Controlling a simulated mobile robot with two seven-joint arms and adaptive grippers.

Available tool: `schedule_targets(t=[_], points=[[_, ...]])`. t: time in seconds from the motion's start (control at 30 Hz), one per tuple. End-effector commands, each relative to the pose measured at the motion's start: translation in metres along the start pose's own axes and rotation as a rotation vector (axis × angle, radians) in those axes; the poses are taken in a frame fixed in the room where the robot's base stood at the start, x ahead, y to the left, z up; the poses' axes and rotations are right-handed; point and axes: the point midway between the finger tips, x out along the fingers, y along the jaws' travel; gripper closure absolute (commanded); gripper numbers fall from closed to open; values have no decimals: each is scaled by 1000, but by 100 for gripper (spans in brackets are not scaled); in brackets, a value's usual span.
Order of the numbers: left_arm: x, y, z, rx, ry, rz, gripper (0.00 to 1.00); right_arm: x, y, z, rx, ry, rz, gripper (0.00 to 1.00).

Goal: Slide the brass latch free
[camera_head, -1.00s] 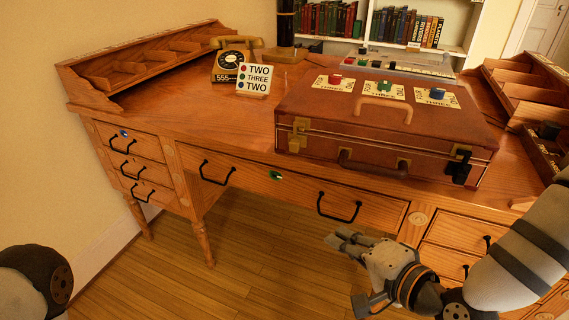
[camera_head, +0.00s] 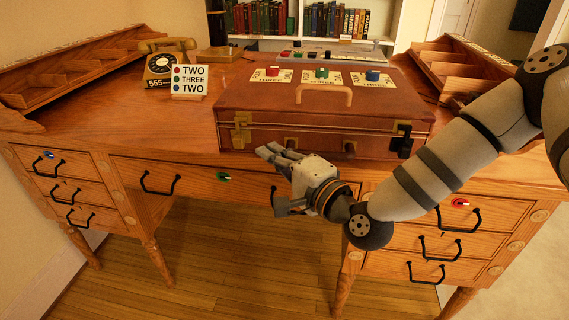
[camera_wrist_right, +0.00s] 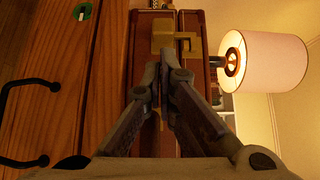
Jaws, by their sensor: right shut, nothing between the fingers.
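A brown case (camera_head: 330,112) lies shut on the desk. The brass latch (camera_head: 240,132) is on the left part of its front face, and a darker latch (camera_head: 402,139) is on the right part. My right gripper (camera_head: 267,153) is shut and empty in front of the case, a little right of and below the brass latch. In the right wrist view the shut fingertips (camera_wrist_right: 165,62) point toward the brass latch (camera_wrist_right: 163,34), with a small gap visible between them. The left gripper is out of view.
The desk drawer front (camera_head: 215,178) lies below the case, with black handles. A sign (camera_head: 188,82) and a telephone (camera_head: 165,65) stand left of the case. Three cards with coloured knobs lie on the lid. A lamp (camera_wrist_right: 262,62) shows in the wrist view.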

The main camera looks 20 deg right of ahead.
Motion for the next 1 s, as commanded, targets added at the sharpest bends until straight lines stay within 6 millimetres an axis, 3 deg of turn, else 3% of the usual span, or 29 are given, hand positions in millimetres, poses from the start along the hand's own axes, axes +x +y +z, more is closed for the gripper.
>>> schedule_targets(t=[0.23,0.63,1.0], points=[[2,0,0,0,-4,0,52,31,0,0,0,-1,0,100],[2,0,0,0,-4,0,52,35,0,1,1,0,1,100],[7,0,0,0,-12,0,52,54,0,20,1,0,1,100]])
